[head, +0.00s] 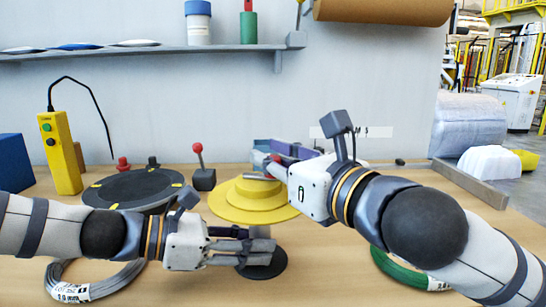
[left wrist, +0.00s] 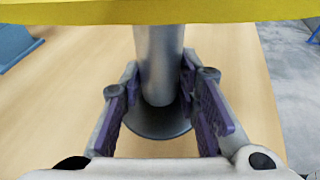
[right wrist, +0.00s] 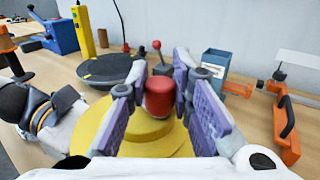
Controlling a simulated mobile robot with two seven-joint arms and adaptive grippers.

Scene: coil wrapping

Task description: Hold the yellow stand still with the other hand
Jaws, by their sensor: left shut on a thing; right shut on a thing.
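The yellow stand (head: 240,212) has stepped round yellow tiers, a grey post (left wrist: 158,60) below and a round dark base (head: 265,265) on the table. My left gripper (head: 265,248) is low, under the yellow tiers. In the left wrist view its fingers are on both sides of the post, shut on it, with the yellow disc (left wrist: 150,10) above. My right gripper (head: 268,170) is over the top of the stand. In the right wrist view it is shut on a red knob (right wrist: 159,97) above the yellow tiers (right wrist: 110,130).
A dark turntable (head: 125,188) with yellow marks and a red-ball lever (head: 198,150) stand left of the stand. A yellow control box (head: 60,150) is further left. A grey wire coil (head: 58,285) and a green coil (head: 400,272) lie near the front. A shelf (head: 150,52) hangs behind.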

